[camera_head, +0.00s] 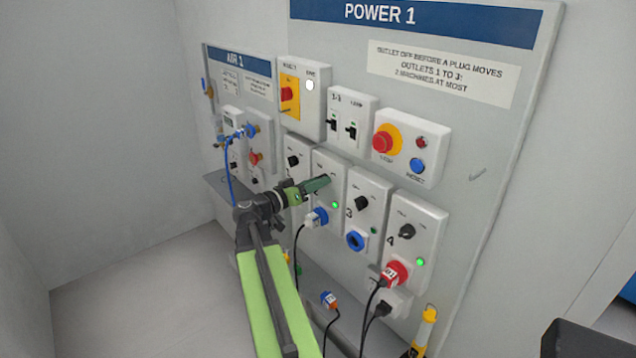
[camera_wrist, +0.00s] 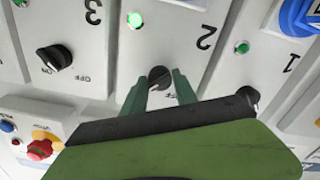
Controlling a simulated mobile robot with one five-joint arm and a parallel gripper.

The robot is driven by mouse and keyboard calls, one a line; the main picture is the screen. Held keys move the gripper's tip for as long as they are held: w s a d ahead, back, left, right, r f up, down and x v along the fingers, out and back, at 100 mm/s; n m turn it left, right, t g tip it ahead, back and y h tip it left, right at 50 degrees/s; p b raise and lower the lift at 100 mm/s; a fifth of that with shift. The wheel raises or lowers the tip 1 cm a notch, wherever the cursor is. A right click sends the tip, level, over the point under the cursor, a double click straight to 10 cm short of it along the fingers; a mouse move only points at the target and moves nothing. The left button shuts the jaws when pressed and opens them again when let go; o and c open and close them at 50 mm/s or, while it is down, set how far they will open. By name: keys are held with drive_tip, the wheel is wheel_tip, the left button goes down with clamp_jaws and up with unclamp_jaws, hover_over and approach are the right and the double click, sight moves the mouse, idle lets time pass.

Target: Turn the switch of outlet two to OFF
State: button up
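The outlet two panel (camera_head: 327,165) is a white box with a lit green lamp (camera_head: 335,204) and a blue plug (camera_head: 318,217) in its socket. The lamp also shows lit in the wrist view (camera_wrist: 134,20). The switch of outlet two (camera_wrist: 159,76) is a small dark round knob; my fingers hide it in the head view. My gripper (camera_wrist: 160,84) has its two green fingers on either side of the knob, apart, with a narrow gap showing. It also shows in the head view (camera_head: 322,184). Part of the OFF label shows between the fingers. The knob's pointing direction is hard to tell.
Outlet three's knob (camera_head: 361,203) and outlet one's knob (camera_head: 293,161) are close on either side. Outlet four (camera_head: 420,215) has a lit lamp and a red plug (camera_head: 397,272). Above are a red emergency button (camera_head: 384,142) and two small switches. Black cables hang below.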

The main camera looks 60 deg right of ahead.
clamp_jaws()
drive_tip(key=shift+s+d, duration=0.1)
drive_tip(key=shift+n, duration=0.3)
drive_tip(key=n, duration=1.7)
drive_tip(key=shift+f, duration=0.2)
drive_tip(key=shift+a+n, duration=0.2)
drive_tip(key=shift+n, duration=0.1)
